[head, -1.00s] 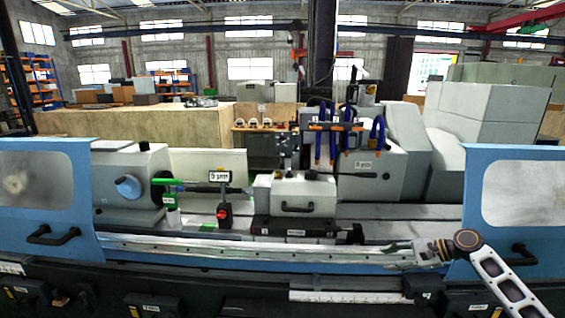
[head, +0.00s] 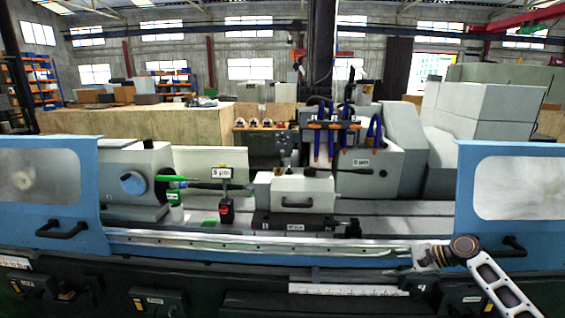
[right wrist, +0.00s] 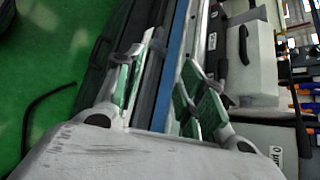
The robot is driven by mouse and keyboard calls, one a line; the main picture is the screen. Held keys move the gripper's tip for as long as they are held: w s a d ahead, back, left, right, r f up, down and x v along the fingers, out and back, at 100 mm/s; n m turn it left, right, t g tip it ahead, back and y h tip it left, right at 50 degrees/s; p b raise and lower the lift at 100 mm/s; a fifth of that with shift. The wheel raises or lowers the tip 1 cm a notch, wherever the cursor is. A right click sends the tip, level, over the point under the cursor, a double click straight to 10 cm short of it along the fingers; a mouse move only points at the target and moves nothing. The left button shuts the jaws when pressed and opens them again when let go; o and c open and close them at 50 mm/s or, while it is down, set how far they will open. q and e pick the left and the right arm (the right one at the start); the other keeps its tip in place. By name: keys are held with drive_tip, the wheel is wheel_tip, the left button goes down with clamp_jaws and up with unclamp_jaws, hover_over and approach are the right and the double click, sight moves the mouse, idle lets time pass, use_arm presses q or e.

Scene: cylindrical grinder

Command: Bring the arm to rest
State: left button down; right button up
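My right arm reaches in from the lower right in the head view. Its gripper (head: 400,261) points left, in front of the grinder's front rail and by the right blue door. In the right wrist view the two green-padded fingers of this gripper (right wrist: 163,75) stand apart, with nothing held between them. A strip of the machine's edge shows between and beyond the fingers. My left gripper is in neither view.
The cylindrical grinder fills the front, with a left blue door (head: 45,225) and a right blue door (head: 515,225). Green floor (right wrist: 55,70) shows in the wrist view.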

drive_tip(key=s+d+f+n+h+b, duration=0.15)
drive_tip(key=s+f, duration=0.25)
drive_tip(key=f, duration=0.9)
drive_tip(key=s+d+f+n+h, duration=0.1)
drive_tip(key=s+f+h, duration=0.2)
drive_tip(key=f, duration=0.9)
drive_tip(key=s+d+f+n+h, duration=0.15)
drive_tip(key=s+f, duration=0.25)
drive_tip(key=f, duration=0.9)
drive_tip(key=s+a+f+n+g+h+b, duration=0.15)
drive_tip(key=s+f+n, duration=0.25)
drive_tip(key=s+f, duration=0.9)
drive_tip(key=s+a+f+n+g+h, duration=0.2)
drive_tip(key=s+a+f+n, duration=0.1)
drive_tip(key=s+f, duration=0.95)
drive_tip(key=s+a+f+n, duration=0.2)
drive_tip(key=s+a+n, duration=0.1)
drive_tip(key=s, duration=0.8)
drive_tip(key=s+a+f+n, duration=0.2)
drive_tip(key=s+a+n, duration=0.2)
drive_tip(key=s, duration=0.7)
drive_tip(key=shift+a+f+g+b, duration=0.2)
drive_tip(key=shift+a+g+b, duration=0.25)
drive_tip(key=shift+a, duration=0.5)
drive_tip(key=shift+d, duration=0.15)
